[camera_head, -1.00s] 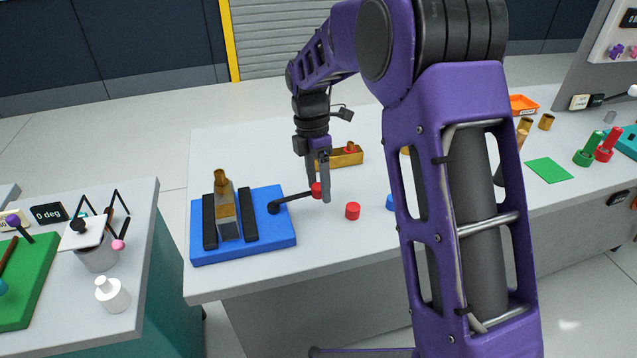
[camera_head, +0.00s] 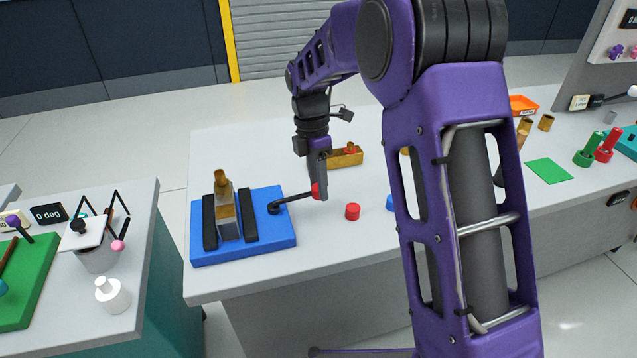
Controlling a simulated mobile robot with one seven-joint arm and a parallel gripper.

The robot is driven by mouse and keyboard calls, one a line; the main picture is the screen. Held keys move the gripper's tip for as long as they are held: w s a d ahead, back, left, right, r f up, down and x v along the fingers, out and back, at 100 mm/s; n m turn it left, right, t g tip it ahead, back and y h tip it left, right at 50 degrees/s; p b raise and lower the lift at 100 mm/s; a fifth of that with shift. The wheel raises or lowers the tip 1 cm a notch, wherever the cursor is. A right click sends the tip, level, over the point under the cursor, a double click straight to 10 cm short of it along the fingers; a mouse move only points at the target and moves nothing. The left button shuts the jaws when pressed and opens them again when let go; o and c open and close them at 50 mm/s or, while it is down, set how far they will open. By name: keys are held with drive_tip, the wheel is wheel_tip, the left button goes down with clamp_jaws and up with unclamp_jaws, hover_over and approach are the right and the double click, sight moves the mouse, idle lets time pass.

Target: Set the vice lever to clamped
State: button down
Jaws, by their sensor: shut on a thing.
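The vice stands on a blue base (camera_head: 267,247) at the left of the white table. Two black jaws (camera_head: 249,215) flank a block (camera_head: 227,220) with a brass piece on top. The vice lever (camera_head: 293,198) is a thin black rod that runs from a black pivot beside the right jaw out to the right. It ends in a red knob (camera_head: 316,191). My gripper (camera_head: 322,190) points down and is shut on the red knob; its fingers partly hide the knob.
A red cylinder (camera_head: 352,212) stands close to the right of my gripper, with a blue piece (camera_head: 390,203) farther right. A brass-coloured tray (camera_head: 346,156) lies behind my gripper. A green square (camera_head: 548,171) lies at the right. My arm hides part of the table.

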drive_tip(key=shift+s, duration=0.1)
idle(0.8)
drive_tip(key=shift+s+d+r+m+y+p, duration=0.1)
drive_tip(key=shift+s+d+m+y+p, duration=0.1)
drive_tip(key=shift+s+m, duration=0.5)
drive_tip(key=shift+s+d+m+y+p, duration=0.1)
drive_tip(key=shift+s+m+p, duration=0.1)
drive_tip(key=shift+s+m, duration=1.2)
drive_tip(key=shift+m, duration=0.4)
drive_tip(key=s+m, duration=0.2)
drive_tip(key=shift+s+a+m+y, duration=0.15)
drive_tip(key=shift+a+m+y, duration=0.15)
drive_tip(key=shift+a+y, duration=0.1)
drive_tip(key=s+m, duration=0.1)
drive_tip(key=s+a+m, duration=0.1)
drive_tip(key=m, duration=0.1)
drive_tip(key=s+a+m, duration=0.1)
drive_tip(key=shift+s+y, duration=0.2)
drive_tip(key=shift+y, duration=0.2)
drive_tip(key=shift+s+a+m+t, duration=0.15)
drive_tip(key=shift+s+a+m, duration=0.4)
drive_tip(key=shift+m, duration=0.4)
drive_tip(key=shift+s+a+m+t, duration=0.15)
drive_tip(key=shift+s+a+m, duration=0.35)
drive_tip(key=shift+m, duration=0.45)
drive_tip(key=shift+w+a+y, duration=0.1)
drive_tip(key=shift+a+y, duration=0.05)
drive_tip(key=shift+y, duration=0.15)
drive_tip(key=c, duration=0.5)
unclamp_jaws()
